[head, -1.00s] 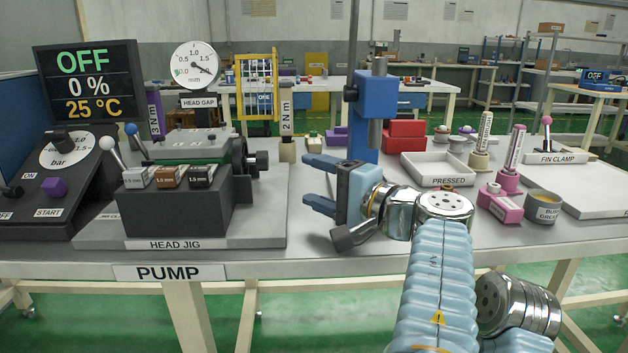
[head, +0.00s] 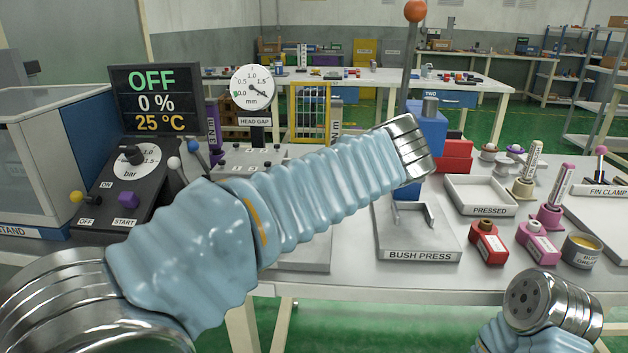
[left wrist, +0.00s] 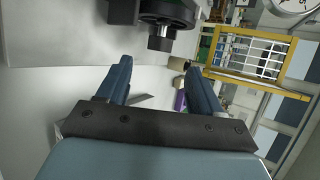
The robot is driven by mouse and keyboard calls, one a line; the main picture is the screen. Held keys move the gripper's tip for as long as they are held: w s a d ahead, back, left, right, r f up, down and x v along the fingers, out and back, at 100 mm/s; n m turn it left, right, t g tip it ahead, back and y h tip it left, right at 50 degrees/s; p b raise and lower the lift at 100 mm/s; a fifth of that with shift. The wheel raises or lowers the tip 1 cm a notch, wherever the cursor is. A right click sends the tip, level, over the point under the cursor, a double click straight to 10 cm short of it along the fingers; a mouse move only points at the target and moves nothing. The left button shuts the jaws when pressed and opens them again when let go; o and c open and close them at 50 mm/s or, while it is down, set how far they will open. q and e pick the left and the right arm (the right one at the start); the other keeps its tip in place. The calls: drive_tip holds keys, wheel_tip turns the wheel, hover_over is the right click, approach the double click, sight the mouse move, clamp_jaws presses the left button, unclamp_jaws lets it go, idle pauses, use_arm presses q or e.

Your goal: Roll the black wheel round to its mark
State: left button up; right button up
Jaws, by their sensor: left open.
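The black wheel (left wrist: 165,10) shows at the top of the left wrist view, partly cut off by the frame edge, with a black stub (left wrist: 160,42) standing out from it. In the head view my left arm covers the wheel and most of the head jig. My left gripper (left wrist: 158,68) is open with nothing between its two blue fingers. The wheel lies beyond the fingertips, apart from them as far as I can tell. I cannot make out the wheel's mark. My right gripper is outside both views; only part of my right arm shows at bottom right.
The bush press (head: 418,248) stands right of my left arm, with a tall lever ending in an orange ball (head: 415,11). The head gap gauge (head: 253,88) and a yellow-framed rack (left wrist: 255,52) stand behind the jig. The pressed tray (head: 488,210) is further right.

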use_arm(q)
drive_tip(key=x, duration=0.9)
drive_tip(key=shift+w+a, duration=0.1)
drive_tip(key=shift+c, duration=0.2)
drive_tip(key=shift+f, duration=0.1)
drive_tip(key=c, duration=1)
drive_tip(key=shift+f, duration=0.15)
drive_tip(key=t+b, duration=0.1)
drive_tip(key=b, duration=0.4)
drive_tip(key=n+t+b, duration=0.1)
drive_tip(key=t+b, duration=0.1)
drive_tip(key=b, duration=0.4)
drive_tip(key=shift+f+y, duration=0.35)
drive_tip(key=shift+y, duration=0.05)
drive_tip(key=shift+r, duration=0.3)
